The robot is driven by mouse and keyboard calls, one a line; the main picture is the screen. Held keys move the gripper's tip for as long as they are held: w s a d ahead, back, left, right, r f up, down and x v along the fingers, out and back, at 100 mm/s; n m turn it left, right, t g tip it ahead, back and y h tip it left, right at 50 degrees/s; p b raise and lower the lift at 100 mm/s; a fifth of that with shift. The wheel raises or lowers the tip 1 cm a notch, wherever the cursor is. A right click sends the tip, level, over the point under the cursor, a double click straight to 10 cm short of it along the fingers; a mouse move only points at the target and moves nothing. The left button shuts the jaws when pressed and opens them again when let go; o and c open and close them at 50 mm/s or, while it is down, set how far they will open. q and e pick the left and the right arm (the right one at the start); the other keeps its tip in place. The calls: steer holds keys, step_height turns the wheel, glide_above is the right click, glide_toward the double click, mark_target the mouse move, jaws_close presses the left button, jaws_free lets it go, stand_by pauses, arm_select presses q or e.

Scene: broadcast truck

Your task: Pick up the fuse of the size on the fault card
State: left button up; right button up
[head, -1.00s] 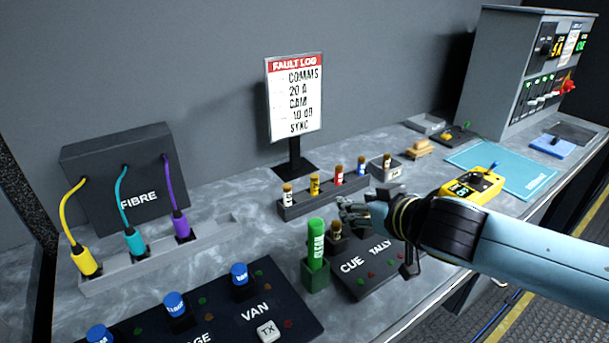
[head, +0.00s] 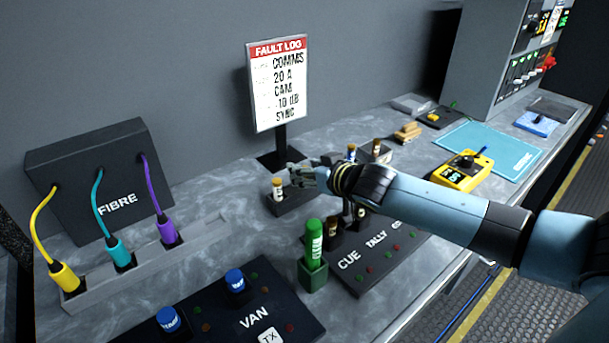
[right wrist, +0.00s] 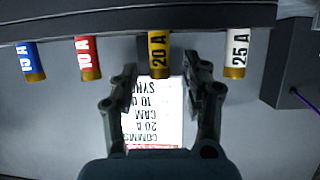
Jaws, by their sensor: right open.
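The fault card (head: 278,82) stands on a black post and reads COMMS 20 A, CAM 10 dB, SYNC; its lower part also shows upside down in the right wrist view. The yellow 20 A fuse (right wrist: 158,58) stands in the fuse rack (right wrist: 120,22), between red 10 A (right wrist: 88,60) and white 25 A (right wrist: 236,55) fuses. A blue 15 A fuse (right wrist: 33,62) is at the left end. My right gripper (right wrist: 160,85) is open, its fingertips on either side of the yellow fuse's end, no contact visible. In the head view my right gripper (head: 303,176) hides the yellow fuse.
A green CLEAN tube (head: 313,242) and the CUE/TALLY panel (head: 376,250) stand in front of the rack, below my right arm. The FIBRE box (head: 95,180) with cables is at left. A yellow meter (head: 462,172) and teal mat (head: 490,148) are at right.

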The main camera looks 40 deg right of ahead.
steer(key=shift+w+d+f, duration=0.1)
steer(key=shift+w+f, duration=0.15)
steer(key=shift+w, duration=0.35)
steer(key=shift+s, duration=0.1)
steer(key=c, duration=0.4)
jaws_close()
arm_select(q)
steer(key=shift+s+r, duration=0.1)
steer(key=shift+s, duration=0.1)
